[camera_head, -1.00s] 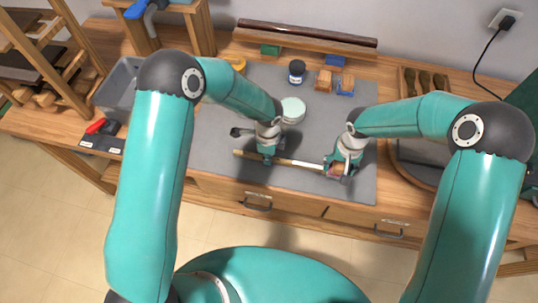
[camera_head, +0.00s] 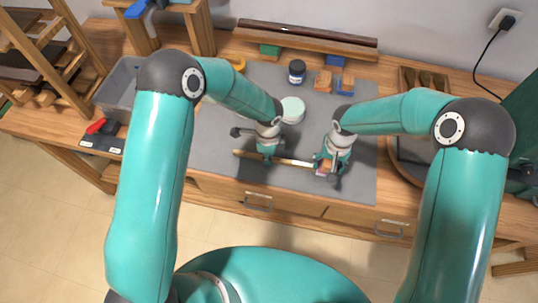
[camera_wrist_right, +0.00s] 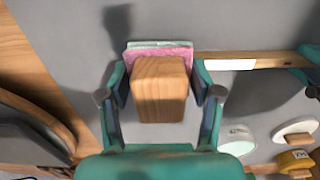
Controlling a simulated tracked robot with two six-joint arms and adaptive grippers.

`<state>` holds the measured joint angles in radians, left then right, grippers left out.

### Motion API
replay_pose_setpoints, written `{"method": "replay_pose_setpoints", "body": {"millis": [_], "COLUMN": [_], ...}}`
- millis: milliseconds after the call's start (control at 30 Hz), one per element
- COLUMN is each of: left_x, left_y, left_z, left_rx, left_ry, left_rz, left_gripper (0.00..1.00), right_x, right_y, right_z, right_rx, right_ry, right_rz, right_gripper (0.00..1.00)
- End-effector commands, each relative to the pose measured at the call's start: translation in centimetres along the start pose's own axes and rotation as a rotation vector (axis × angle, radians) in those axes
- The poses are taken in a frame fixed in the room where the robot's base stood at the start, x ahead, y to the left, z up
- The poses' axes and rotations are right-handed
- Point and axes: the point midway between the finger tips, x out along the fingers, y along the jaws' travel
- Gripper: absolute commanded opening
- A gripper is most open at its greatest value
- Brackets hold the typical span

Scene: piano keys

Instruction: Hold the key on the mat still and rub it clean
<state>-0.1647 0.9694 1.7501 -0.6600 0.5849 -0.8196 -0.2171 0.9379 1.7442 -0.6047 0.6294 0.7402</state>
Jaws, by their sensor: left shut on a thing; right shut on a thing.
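The key (camera_head: 245,155), a long wooden stick with a white part (camera_head: 298,162), lies along the front of the grey mat (camera_head: 220,140). My left gripper (camera_head: 267,158) is shut on the key near its middle. My right gripper (camera_head: 326,168) is shut on a wooden block (camera_wrist_right: 160,88) with a pink and pale green pad (camera_wrist_right: 160,47) on its far side. In the right wrist view, the key's white part (camera_wrist_right: 245,62) runs up to the pad's right edge. The block and pad hide whatever lies beneath them, so I cannot tell how firmly they touch.
On the mat behind stand a dark jar (camera_head: 297,72), a round pale tub (camera_head: 292,110), wooden blocks (camera_head: 323,81) and a yellow ring (camera_head: 238,63). A wooden tray (camera_head: 400,150) lies at right. A grey bin (camera_head: 115,88) and a red-handled tool (camera_head: 97,126) are at left.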

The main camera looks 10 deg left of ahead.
Motion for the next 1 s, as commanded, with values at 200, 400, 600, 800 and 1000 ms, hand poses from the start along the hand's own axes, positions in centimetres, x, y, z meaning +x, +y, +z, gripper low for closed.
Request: {"method": "replay_pose_setpoints", "body": {"millis": [200, 400, 600, 800, 1000], "left_x": [0.0, 0.0, 0.0, 0.0, 0.0], "left_y": [0.0, 0.0, 0.0, 0.0, 0.0], "left_z": [0.0, 0.0, 0.0, 0.0, 0.0], "left_rx": [0.0, 0.0, 0.0, 0.0, 0.0], "left_ry": [0.0, 0.0, 0.0, 0.0, 0.0], "left_rz": [0.0, 0.0, 0.0, 0.0, 0.0], "left_gripper": [0.0, 0.0, 0.0, 0.0, 0.0], "right_x": [-0.1, 0.0, 0.1, 0.3, 0.3], "right_y": [-1.3, -1.2, 0.0, 1.1, 1.9], "right_z": [0.0, -0.1, -0.1, 0.0, 0.1], "right_rx": [0.0, 0.002, 0.002, 0.002, 0.002], "right_ry": [0.001, 0.002, 0.001, -0.001, -0.003], "right_rz": [0.001, 0.0, 0.0, 0.001, 0.002], "right_gripper": [0.36, 0.36, 0.36, 0.36, 0.36]}}
